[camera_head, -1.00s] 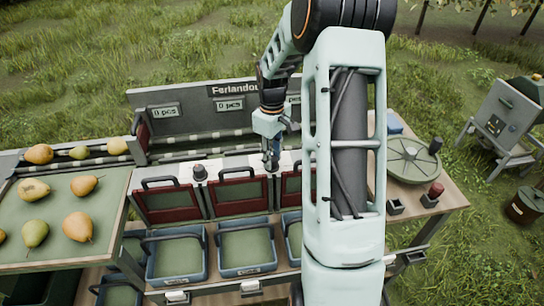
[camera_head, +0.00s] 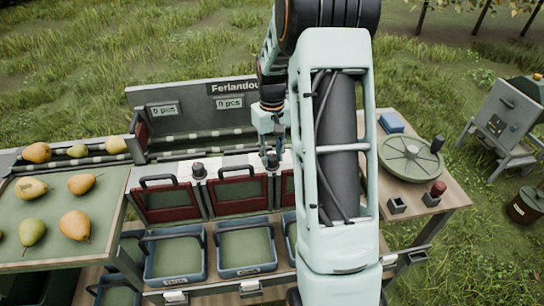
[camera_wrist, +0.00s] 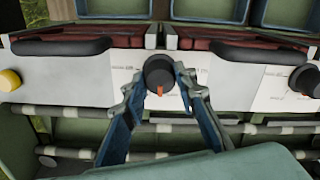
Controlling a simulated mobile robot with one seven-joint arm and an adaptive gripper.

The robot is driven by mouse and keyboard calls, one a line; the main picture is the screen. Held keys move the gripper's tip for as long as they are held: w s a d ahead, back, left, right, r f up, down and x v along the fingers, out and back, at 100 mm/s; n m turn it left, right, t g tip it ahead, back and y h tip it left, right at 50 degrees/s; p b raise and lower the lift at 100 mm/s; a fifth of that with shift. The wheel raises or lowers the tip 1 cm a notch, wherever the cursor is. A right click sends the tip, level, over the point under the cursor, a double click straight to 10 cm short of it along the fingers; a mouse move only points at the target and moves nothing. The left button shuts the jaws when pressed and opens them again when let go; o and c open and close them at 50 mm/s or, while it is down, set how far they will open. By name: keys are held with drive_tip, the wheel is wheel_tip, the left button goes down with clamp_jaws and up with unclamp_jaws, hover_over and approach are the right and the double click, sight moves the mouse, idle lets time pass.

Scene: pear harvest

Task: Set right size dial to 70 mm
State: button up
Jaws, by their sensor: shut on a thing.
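The right size dial (camera_wrist: 158,74) is a round black knob with an orange mark, on a pale panel. In the wrist view its mark points down. My gripper (camera_wrist: 160,82) is shut on it, one blue finger on each side. Printed scale marks beside the dial are too small to read.
Red-framed flaps (camera_head: 240,190) with black handles and blue crates (camera_head: 246,271) lie in front of the panel. A yellow knob (camera_wrist: 9,80) sits at the left of the wrist view. Rollers (camera_wrist: 90,112) run behind the panel. Pears lie on a green tray (camera_head: 110,205).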

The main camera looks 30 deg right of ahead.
sight(272, 157)
drive_tip(key=m, duration=0.6)
drive_tip(key=shift+b, duration=0.3)
idle(0.4)
drive_tip(key=o, duration=1.2)
drive_tip(key=shift+c, duration=0.2)
drive_tip(key=shift+r, duration=0.1)
wheel_tip(272, 157, up, 12)
